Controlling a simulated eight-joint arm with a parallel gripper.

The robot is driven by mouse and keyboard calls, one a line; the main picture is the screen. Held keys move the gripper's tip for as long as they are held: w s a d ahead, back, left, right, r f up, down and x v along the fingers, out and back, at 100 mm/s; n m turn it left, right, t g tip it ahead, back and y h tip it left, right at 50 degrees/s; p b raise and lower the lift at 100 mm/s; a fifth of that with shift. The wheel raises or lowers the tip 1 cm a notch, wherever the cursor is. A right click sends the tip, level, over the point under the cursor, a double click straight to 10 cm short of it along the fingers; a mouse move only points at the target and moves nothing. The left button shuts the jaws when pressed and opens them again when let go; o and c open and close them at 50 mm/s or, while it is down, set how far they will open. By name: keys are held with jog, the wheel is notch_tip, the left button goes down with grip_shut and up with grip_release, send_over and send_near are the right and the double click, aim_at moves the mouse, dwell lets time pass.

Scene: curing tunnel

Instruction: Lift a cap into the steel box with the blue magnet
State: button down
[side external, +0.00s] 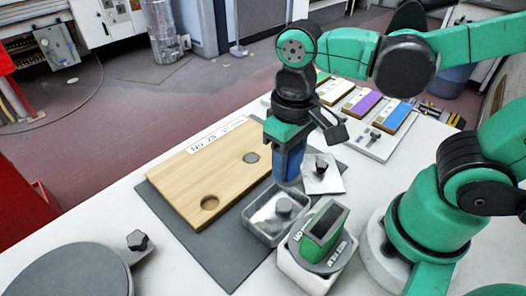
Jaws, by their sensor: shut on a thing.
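My gripper (286,152) is shut on the blue magnet (290,167), which it holds upright just above and behind the steel box (262,232). The steel box is an open grey tray in front of the wooden board (188,172). A round grey piece (284,206), which looks like a cap, is inside the box towards its right side. Another grey round cap (250,157) sits in the board, and an empty round hole (209,203) shows near the board's front. I cannot tell whether anything hangs under the magnet.
A green device (325,222) with a screen stands right of the box. A pale plate with a black knob (321,167) is behind it. Coloured blocks (366,103) lie at the back right. A grey disc (65,272) is at front left. The dark mat (212,259) has bare room at the front.

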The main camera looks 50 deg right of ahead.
dwell(0.3)
jog(key=w+d, duration=0.4)
jog(key=w, duration=0.8)
send_over(251, 158)
jog(key=shift+f, duration=2.95)
jog(key=shift+f, duration=0.45)
jog(key=shift+r, duration=0.1)
jog(key=shift+r, duration=2.45)
